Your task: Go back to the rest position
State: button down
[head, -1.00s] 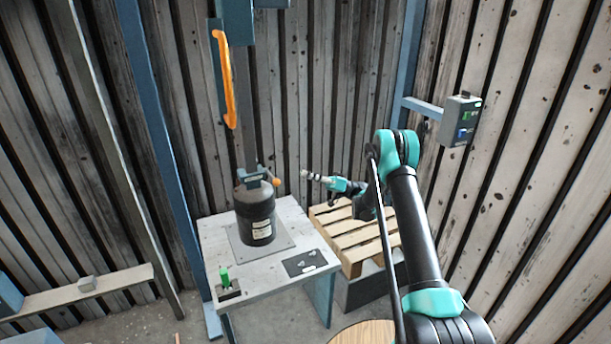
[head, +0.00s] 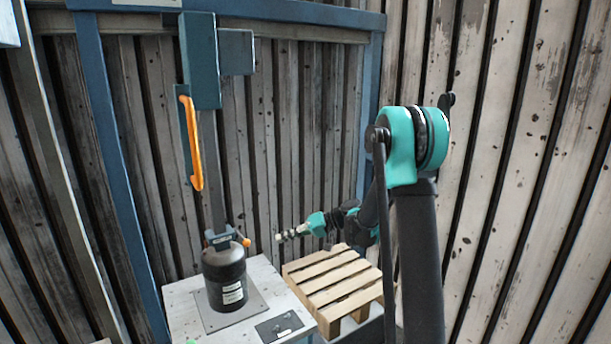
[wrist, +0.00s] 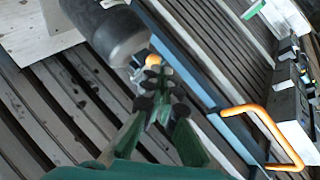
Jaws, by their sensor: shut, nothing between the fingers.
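My gripper (head: 293,234) is in the middle of the head view, pointing left, in the air above the pallet and to the right of the black blower housing (head: 225,282). Its fingers are closed together with nothing between them. In the wrist view the gripper (wrist: 155,85) also shows shut and empty. The dark cylindrical housing (wrist: 105,30) is at the top of that view, beyond the fingertips. A small orange knob (head: 247,242) sits at the housing's top right. The gripper appears apart from the housing.
The housing stands on a plate on a pale table (head: 185,312). A wooden pallet (head: 335,283) is to the right. A blue column with an orange handle (head: 192,145) rises behind the housing. Slatted walls close off the back and right.

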jog(key=s+d+f+m+t+h, duration=0.2)
jog(key=s+d+h, duration=0.4)
jog(key=s+d, duration=0.7)
jog(key=s+d+f+m+t+h, duration=0.1)
jog(key=s+d+f+m+h, duration=0.3)
jog(key=s+d, duration=0.9)
notch_tip(320, 180, down, 2)
jog(key=s+h, duration=0.2)
jog(key=h, duration=0.1)
jog(key=shift+s+d+t+h, duration=0.15)
jog(key=shift+t+h, duration=0.15)
jog(key=shift+t, duration=0.1)
